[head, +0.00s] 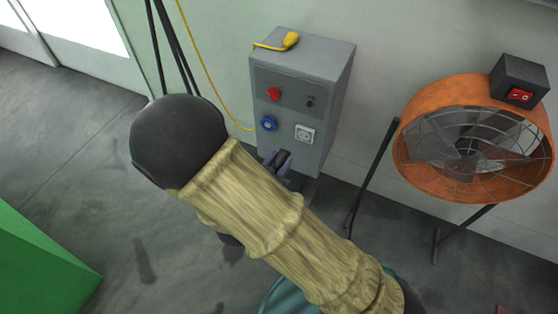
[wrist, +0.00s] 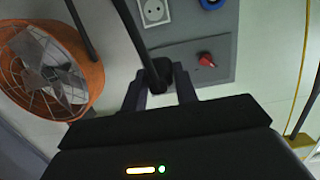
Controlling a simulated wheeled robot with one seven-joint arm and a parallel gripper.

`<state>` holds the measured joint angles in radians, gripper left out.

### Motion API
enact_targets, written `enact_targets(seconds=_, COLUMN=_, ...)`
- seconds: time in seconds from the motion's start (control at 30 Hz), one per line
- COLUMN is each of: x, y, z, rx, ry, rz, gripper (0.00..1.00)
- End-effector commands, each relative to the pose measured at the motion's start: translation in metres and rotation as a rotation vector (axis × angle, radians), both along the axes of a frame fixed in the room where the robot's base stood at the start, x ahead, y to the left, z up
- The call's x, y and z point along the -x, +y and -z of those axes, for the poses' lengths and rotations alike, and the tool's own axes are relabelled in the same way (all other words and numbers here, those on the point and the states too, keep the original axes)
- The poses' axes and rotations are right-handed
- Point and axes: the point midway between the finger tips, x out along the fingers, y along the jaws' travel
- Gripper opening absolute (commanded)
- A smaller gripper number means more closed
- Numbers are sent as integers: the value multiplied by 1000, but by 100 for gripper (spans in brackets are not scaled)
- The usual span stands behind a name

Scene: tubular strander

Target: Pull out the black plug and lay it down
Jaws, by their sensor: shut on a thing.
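The black plug (wrist: 160,72) is clamped between the two fingers of my gripper (wrist: 160,84) in the wrist view. Its black cable runs up from it in that view. In the head view my gripper (head: 277,162) is in front of the lower part of the grey box, with a dark bit of the plug (head: 283,155) between its fingers. The white socket (head: 305,133) on the box's front shows its empty face, and it also shows in the wrist view (wrist: 154,11). The plug is apart from the socket.
The grey box (head: 330,75) carries a red knob (head: 273,94), a black switch (head: 310,101) and a blue socket (head: 268,123). A yellow connector (head: 290,40) lies on its top. An orange fan (head: 405,160) stands at right. Grey floor (head: 90,150) is open at left.

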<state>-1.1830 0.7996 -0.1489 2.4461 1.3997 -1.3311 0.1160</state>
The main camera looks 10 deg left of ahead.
Motion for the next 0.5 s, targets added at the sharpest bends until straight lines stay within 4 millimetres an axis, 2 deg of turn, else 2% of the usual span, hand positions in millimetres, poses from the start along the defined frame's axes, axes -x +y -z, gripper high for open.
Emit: enact_targets(seconds=0.5, x=13, y=5, z=0, rx=-1, ry=1, rz=-2, gripper=6)
